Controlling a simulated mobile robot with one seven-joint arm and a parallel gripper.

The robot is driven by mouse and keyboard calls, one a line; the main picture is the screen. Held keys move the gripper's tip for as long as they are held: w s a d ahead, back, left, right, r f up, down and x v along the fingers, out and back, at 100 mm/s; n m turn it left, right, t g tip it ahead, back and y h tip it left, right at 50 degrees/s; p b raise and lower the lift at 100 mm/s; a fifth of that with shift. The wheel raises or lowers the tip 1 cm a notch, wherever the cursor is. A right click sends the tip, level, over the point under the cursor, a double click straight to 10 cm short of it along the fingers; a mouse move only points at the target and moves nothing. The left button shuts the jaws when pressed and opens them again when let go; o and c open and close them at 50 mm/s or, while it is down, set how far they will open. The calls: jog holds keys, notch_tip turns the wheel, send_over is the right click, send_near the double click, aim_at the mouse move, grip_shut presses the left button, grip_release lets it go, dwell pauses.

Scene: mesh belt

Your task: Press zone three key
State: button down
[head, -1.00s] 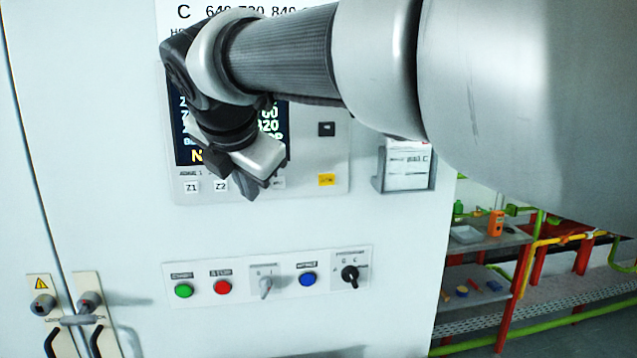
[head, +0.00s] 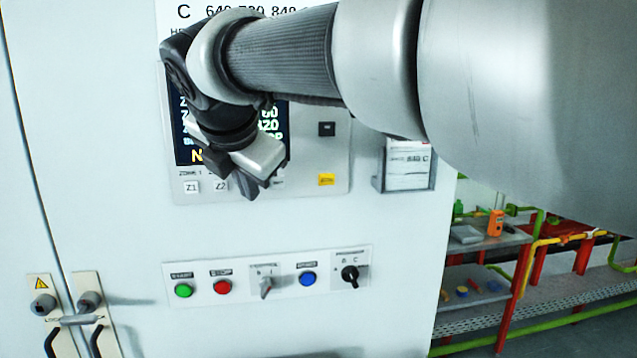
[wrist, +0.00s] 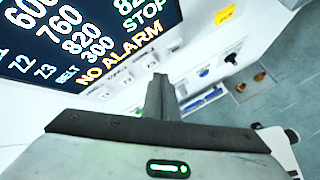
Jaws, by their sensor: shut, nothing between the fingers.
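The control panel (head: 335,160) on the white cabinet has a dark screen (head: 181,130) with a row of keys below it. Key Z1 (head: 191,187) and key Z2 (head: 221,186) show in the head view. The place right of Z2, where the zone three key would fit the row, is covered by my gripper (head: 255,193). My gripper is shut and empty, pointing at the key row. In the wrist view its closed fingertips (wrist: 159,78) lie just below the lit screen (wrist: 85,35), which reads NO ALARM. I cannot tell whether the tips touch the panel.
Below are a green button (head: 183,290), a red button (head: 222,286), a blue button (head: 308,279) and two rotary switches. A yellow key (head: 327,180) sits right on the panel. A document holder (head: 407,165) juts out beside it. A shelf (head: 487,240) stands right.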

dwell(0.4)
jog(key=shift+w+a+p, duration=0.1)
jog(key=shift+w+p, duration=0.3)
jog(key=shift+p, duration=0.05)
jog(key=shift+w+a+p, duration=0.1)
jog(key=shift+w+p, duration=0.2)
jog(key=shift+w, duration=0.05)
dwell(0.5)
jog(key=shift+s, duration=0.1)
jog(key=shift+s+d, duration=0.25)
jog(key=shift+s, duration=0.4)
jog(key=s, duration=0.2)
jog(key=s+d+b, duration=0.1)
jog(key=s, duration=0.2)
dwell(0.5)
